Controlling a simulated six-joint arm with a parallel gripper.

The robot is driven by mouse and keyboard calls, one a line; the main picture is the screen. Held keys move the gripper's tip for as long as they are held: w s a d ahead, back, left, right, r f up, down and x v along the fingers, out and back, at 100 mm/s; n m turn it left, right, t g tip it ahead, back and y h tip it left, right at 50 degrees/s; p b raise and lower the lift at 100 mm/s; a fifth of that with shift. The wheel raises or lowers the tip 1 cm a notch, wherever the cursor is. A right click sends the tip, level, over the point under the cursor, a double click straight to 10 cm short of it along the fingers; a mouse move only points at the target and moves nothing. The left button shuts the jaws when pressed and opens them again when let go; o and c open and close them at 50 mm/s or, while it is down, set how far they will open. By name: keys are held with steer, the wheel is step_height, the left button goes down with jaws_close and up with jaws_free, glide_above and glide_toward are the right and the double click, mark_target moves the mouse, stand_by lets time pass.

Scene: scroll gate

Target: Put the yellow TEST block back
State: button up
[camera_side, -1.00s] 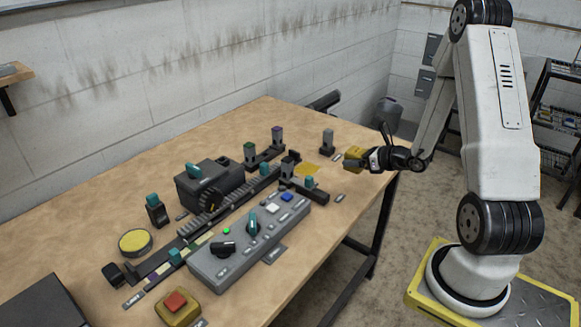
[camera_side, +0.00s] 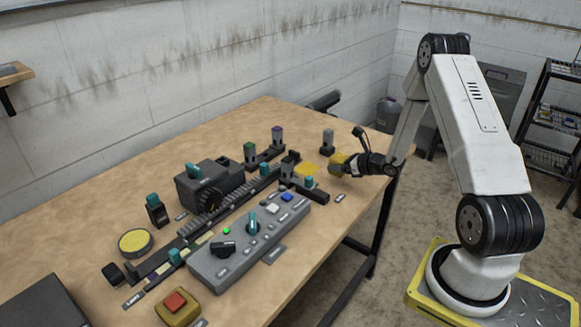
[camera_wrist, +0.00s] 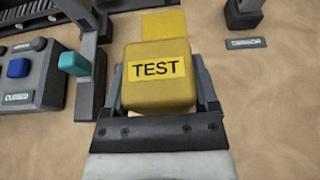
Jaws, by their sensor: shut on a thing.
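The yellow TEST block (camera_wrist: 157,82) is between the jaws of my gripper (camera_wrist: 160,95) in the wrist view, with its TEST label facing the camera. In the side view the block (camera_side: 337,164) is at the end of my gripper (camera_side: 345,163), low near the table's right edge. My gripper is shut on it. A flat yellow patch (camera_wrist: 163,22) lies on the table just beyond the block in the wrist view, partly hidden by it. The same patch (camera_side: 306,169) shows to the left of the block in the side view. I cannot tell whether the block touches the table.
A grey control panel (camera_side: 249,240) with buttons and a teal-handled rail (camera_side: 308,187) stand left of the gripper. A grey-topped post (camera_side: 327,140) stands behind the patch; its base shows in the wrist view (camera_wrist: 243,12).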

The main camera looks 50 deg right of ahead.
mark_target(338, 173)
steer(key=shift+w+d+f, duration=0.15)
steer(key=shift+w+f, duration=0.1)
steer(key=shift+f, duration=1.55)
steer(key=shift+f, duration=0.15)
steer(key=o, duration=1.3)
steer(key=shift+o, duration=0.2)
steer(key=shift+v, duration=3.9)
steer(key=shift+w, duration=0.1)
